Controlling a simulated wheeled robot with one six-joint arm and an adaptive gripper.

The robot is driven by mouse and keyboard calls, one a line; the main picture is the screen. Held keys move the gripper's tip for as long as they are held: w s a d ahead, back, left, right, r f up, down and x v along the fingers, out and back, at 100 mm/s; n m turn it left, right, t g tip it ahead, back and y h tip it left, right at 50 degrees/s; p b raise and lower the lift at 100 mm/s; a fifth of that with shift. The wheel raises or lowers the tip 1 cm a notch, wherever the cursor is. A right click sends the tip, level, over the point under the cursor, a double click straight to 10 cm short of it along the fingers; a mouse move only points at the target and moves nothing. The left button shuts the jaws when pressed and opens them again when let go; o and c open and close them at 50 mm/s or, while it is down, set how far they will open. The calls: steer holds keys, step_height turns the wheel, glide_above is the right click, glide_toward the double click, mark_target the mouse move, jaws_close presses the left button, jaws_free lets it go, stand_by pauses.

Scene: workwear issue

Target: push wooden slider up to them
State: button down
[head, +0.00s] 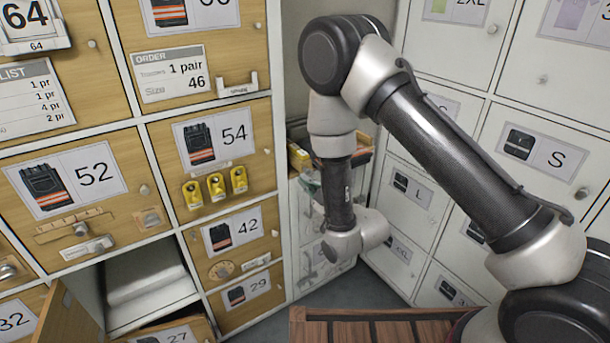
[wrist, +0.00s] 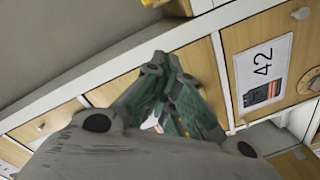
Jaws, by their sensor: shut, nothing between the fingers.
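A wooden slider fitting (head: 76,226) runs across the front of door 52, with a round metal knob at its middle. I cannot tell how far along its track it stands. My gripper shows in the wrist view (wrist: 160,62), with its green-padded fingers closed together at the tips and nothing held. It is in front of the cabinet fronts, left of door 42 (wrist: 245,60) in that tilted view, and touches nothing that I can make out. In the head view the gripper is largely hidden by my arm, well right of the slider.
Door 54 (head: 245,165) carries three yellow fittings (head: 215,186). Door 42 has a round wooden dial (head: 222,270). A compartment below door 52 stands open, its door (head: 68,318) swung out. White lockers (head: 545,150) close off the right. A slatted wooden surface (head: 375,330) lies in front.

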mark_target(305, 164)
steer(key=shift+w+a+f+n+h, duration=0.1)
steer(key=shift+w+a+f+n, duration=0.45)
steer(key=shift+w, duration=1.3)
steer(key=shift+w+a+f+n+h, duration=0.25)
steer(key=shift+w+f, duration=0.5)
steer(key=shift+w, duration=1.05)
steer(key=shift+w+a+f+n+y, duration=0.1)
steer(key=shift+w+a+f+n, duration=0.35)
steer(key=shift+w, duration=1.4)
steer(key=shift+d+f, duration=0.15)
steer(key=shift+d, duration=0.1)
steer(key=w+d, duration=0.2)
steer(key=d, duration=0.1)
steer(key=shift+w+d, duration=0.15)
